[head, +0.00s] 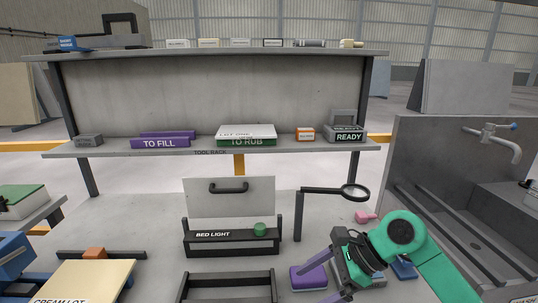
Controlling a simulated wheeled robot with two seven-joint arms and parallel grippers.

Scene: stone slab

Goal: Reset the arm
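My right arm is green and comes in from the lower right. Its gripper (314,284) points left and down over the slab, with its two fingers spread apart. A purple block with a pale base (308,278) lies near the fingertips, partly behind the fingers. The fingers do not look closed on it, though contact cannot be told. My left gripper is out of view.
A magnifier on a stand (355,192) rises just behind my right arm. A bed light box (232,241) stands at centre, with a dark frame (228,284) in front. A sink (455,230) stands right.

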